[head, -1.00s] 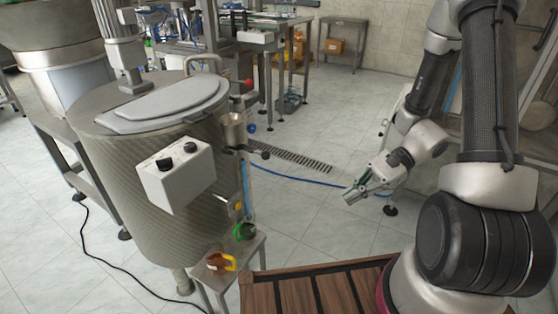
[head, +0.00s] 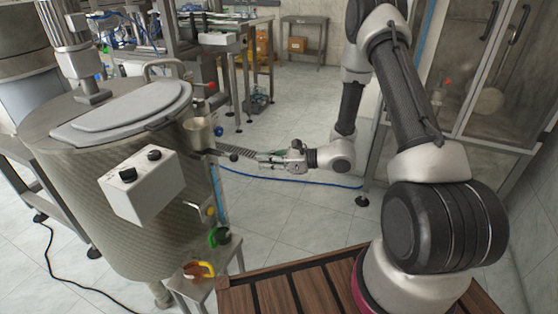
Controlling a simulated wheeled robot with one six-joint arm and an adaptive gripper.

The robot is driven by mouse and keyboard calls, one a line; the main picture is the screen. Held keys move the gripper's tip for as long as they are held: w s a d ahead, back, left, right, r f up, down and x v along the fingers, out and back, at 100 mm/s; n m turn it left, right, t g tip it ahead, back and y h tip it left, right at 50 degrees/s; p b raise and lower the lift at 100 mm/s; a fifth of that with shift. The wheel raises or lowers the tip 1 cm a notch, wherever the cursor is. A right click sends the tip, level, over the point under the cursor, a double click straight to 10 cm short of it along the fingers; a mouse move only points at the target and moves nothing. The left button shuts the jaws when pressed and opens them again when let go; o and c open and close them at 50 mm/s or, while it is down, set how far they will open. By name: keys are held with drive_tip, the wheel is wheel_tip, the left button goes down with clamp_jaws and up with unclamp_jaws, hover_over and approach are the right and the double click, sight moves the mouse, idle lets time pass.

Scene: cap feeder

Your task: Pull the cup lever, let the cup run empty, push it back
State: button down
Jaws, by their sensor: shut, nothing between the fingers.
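A small metal cup (head: 198,133) is fixed to the side of the large tank, near its rim. A short lever with a black ball knob (head: 234,158) sticks out to the right from below the cup. My gripper (head: 261,162) is shut and empty, pointing left, with its fingertips just right of the knob. A small gap seems to lie between fingertips and knob, but I cannot tell the depth. The inside of the cup and what it holds are not visible.
The tank (head: 120,185) carries a white control box (head: 142,184). A blue hose (head: 300,182) crosses the floor. A glass-door cabinet (head: 470,75) stands at the right.

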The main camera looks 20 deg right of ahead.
sight(237, 157)
drive_tip(key=x, duration=0.6)
drive_tip(key=shift+a, duration=0.1)
drive_tip(key=w+a, duration=0.2)
drive_tip(key=shift+a, duration=0.4)
drive_tip(key=shift+w+a, duration=0.2)
drive_tip(key=shift+w, duration=0.1)
